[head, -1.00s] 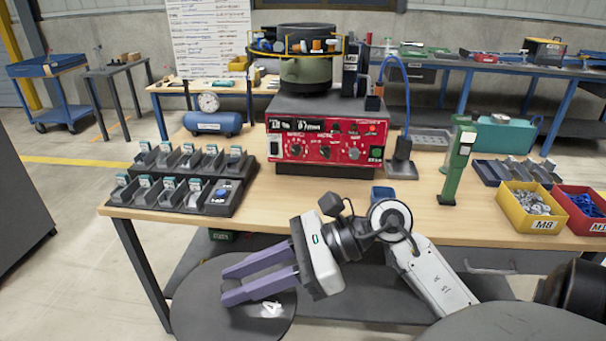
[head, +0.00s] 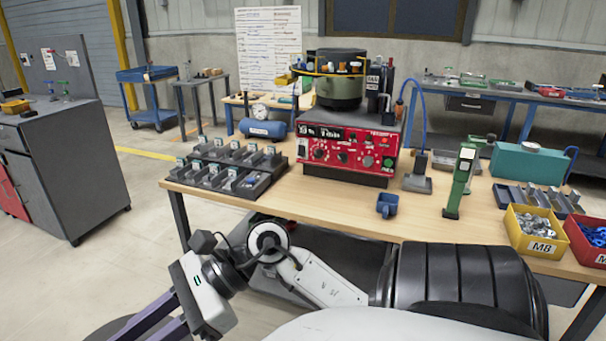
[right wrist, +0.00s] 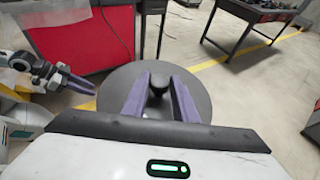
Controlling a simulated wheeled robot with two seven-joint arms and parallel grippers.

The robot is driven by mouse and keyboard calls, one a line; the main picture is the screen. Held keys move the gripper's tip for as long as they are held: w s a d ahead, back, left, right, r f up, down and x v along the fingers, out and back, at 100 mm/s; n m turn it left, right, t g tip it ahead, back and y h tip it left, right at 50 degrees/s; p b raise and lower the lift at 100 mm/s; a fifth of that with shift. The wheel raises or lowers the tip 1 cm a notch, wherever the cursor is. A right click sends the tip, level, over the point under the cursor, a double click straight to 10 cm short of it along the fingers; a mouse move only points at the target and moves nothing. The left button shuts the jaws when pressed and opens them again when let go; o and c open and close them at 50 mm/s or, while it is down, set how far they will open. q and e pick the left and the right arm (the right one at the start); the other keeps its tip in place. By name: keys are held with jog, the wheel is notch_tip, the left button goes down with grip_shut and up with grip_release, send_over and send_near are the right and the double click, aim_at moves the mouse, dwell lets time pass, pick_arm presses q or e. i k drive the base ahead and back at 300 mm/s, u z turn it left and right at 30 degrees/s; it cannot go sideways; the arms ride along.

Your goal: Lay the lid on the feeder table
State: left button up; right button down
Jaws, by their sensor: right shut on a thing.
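My right gripper (right wrist: 158,98) is shut on the knob, with a purple finger on either side. In the head view the lid (head: 110,326) is mostly cut off at the lower left, under the right gripper's purple fingers, in front of the table and clear of its top. The feeder table (head: 310,200) has a light wooden top. My left gripper (right wrist: 75,82) shows at the left of the right wrist view, away from the lid; its finger gap is unclear.
The table carries the red feeder unit (head: 347,152) with its bowl, black part trays (head: 228,168), a blue cup (head: 387,205), a green post (head: 460,180) and yellow (head: 535,232) and red bins. Bare wood lies along the front middle. A grey cabinet (head: 80,170) stands left.

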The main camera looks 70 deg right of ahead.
aim_at(332, 201)
jog(key=z, duration=0.5)
jog(key=i, duration=1.7)
jog(key=z, duration=1.35)
jog(key=i, duration=1.1)
jog(key=z, duration=1.6)
jog(key=i, duration=0.3)
jog(key=z, duration=0.25)
